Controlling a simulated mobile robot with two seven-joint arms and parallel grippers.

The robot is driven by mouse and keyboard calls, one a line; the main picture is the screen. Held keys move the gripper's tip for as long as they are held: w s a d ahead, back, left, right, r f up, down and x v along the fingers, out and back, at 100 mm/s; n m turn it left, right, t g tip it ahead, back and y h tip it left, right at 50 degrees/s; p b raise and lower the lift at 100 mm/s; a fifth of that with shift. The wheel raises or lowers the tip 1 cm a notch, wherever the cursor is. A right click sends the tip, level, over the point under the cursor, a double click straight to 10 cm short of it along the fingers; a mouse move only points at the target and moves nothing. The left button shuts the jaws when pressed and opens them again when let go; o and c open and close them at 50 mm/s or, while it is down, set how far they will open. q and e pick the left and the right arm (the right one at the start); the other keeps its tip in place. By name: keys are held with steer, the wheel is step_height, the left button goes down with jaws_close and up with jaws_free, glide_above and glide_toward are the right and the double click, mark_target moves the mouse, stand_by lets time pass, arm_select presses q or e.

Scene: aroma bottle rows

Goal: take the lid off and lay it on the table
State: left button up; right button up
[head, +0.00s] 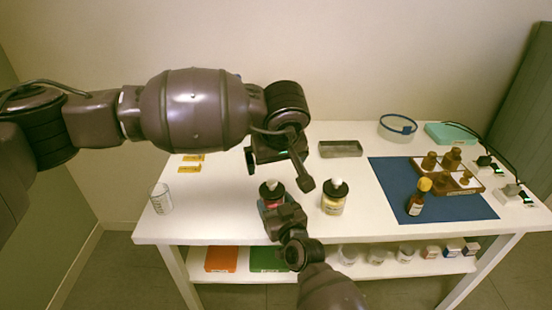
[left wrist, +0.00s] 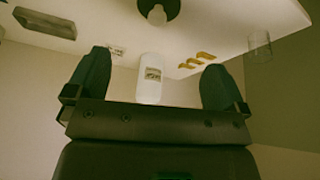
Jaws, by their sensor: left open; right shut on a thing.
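A bottle with a reddish label (head: 267,203) stands on the white table, with a black lid (head: 268,188) topped by a white bulb. My right gripper (head: 280,212) is shut on this bottle from the front and hides part of it. The lid sits on the bottle; its black top and white bulb also show at the top edge of the left wrist view (left wrist: 157,12). My left gripper (head: 279,170) is open, above and just behind the lid, with nothing between its fingers. Its two fingers also show in the left wrist view (left wrist: 150,85), apart.
A second black-lidded bottle (head: 334,200) stands close on the right. Behind are a metal tray (head: 340,149) and a white labelled container (left wrist: 150,78). A glass beaker (head: 160,200) stands at left. A blue mat (head: 385,187) with an amber bottle (head: 417,200) lies right. The left front is clear.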

mark_target(272, 182)
arm_select(q)
steer(key=shift+m, duration=0.5)
steer(key=x, duration=1.2)
steer(key=shift+w+d, duration=0.15)
steer(key=shift+r, duration=0.1)
steer(key=c, duration=1.1)
steer(key=shift+r, duration=0.8)
steer(key=shift+r, duration=0.3)
